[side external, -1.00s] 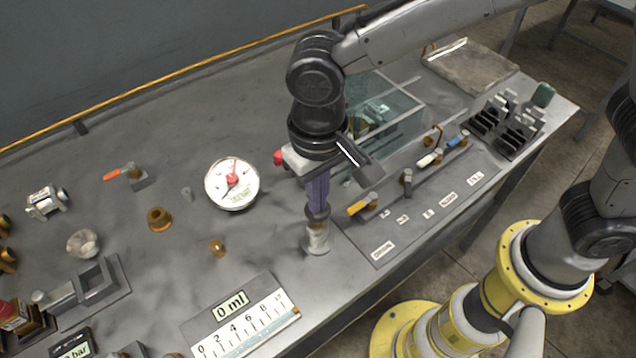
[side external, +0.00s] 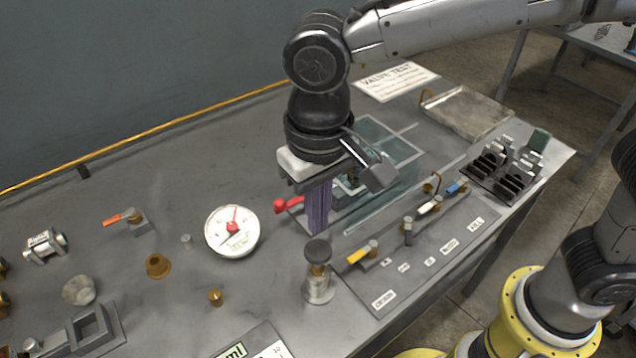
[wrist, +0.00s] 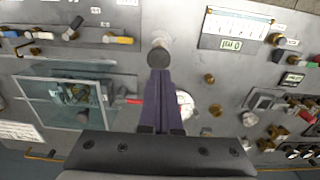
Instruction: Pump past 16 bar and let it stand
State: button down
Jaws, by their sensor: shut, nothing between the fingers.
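The pump (side external: 318,288) is a silver cylinder with a brass rod and a dark round knob (side external: 317,251) on top. The knob stands clear above the cylinder. My gripper (side external: 318,230) has purple fingers, shut with nothing between them, pointing down just behind and above the knob in the side view. In the wrist view the knob (wrist: 159,56) shows just beyond the fingertips (wrist: 160,72); I cannot tell whether they touch. The round white gauge (side external: 245,240) with a red hub lies to the left; its reading is too small to tell. My fingers partly hide it in the wrist view.
A clear box (side external: 385,200) stands right behind my gripper, with a red handle (side external: 283,205) beside it. A panel with coloured levers (side external: 362,255) is right of the pump. Small brass fittings (side external: 158,266) sit to the left. A "0 ml" scale (wrist: 236,30) shows in the wrist view.

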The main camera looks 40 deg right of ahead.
aim_at(319, 251)
jog(key=shift+r, duration=2.75)
notch_tip(319, 251, up, 3)
jog(key=shift+r, duration=0.15)
notch_tip(319, 251, down, 14)
jog(key=shift+f, duration=0.1)
jog(key=shift+d+f, duration=0.1)
jog(key=shift+f, duration=1.75)
